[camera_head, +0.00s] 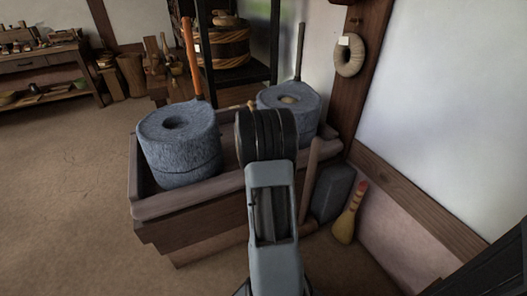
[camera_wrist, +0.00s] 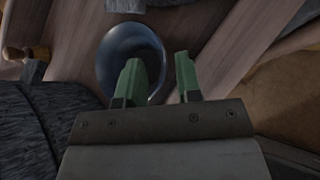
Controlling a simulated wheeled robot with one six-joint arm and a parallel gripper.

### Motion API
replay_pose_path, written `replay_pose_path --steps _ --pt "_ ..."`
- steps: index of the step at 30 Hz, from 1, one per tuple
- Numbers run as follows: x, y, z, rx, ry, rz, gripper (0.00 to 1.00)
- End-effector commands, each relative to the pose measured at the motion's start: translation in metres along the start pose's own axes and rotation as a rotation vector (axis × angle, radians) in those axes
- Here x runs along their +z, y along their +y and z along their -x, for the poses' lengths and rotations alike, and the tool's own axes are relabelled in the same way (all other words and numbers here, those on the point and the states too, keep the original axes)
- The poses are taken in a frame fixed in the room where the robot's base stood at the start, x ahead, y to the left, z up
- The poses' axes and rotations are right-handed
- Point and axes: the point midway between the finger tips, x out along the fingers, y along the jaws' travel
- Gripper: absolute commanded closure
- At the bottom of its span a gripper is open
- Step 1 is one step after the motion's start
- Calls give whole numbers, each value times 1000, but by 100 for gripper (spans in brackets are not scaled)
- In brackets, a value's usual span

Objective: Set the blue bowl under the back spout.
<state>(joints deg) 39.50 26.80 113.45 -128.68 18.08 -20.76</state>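The blue bowl (camera_wrist: 112,60) shows in the wrist view, dark and shiny, on a wooden surface. My gripper (camera_wrist: 158,68) has two green fingers set apart. The left finger overlaps the bowl's inside and the right finger is just outside its right rim, so the rim shows between them. I cannot tell whether either finger touches it. In the head view my arm hides the gripper and the bowl. The back quern (camera_head: 299,103) stands at the far right end of the wooden trough (camera_head: 185,203). I cannot make out its spout clearly.
Another grey quern (camera_head: 178,135) with an orange upright pole stands at the trough's left. A small brown wooden peg (camera_wrist: 25,53) shows beside the bowl. A yellow brush (camera_head: 346,222) and a dark block (camera_head: 332,192) are at the right wall. The floor at left is clear.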

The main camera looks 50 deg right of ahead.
Motion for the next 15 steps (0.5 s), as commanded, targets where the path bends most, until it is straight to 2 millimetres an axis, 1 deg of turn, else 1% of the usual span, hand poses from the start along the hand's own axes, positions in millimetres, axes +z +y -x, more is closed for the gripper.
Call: replay_pose_path --steps 1,6,12,15 --pt "3 2 14 2 -2 1 68" --pt "2 1 46 2 -1 0 68" --pt "2 1 73 2 -1 1 68" --pt "1 1 81 1 -1 0 68"
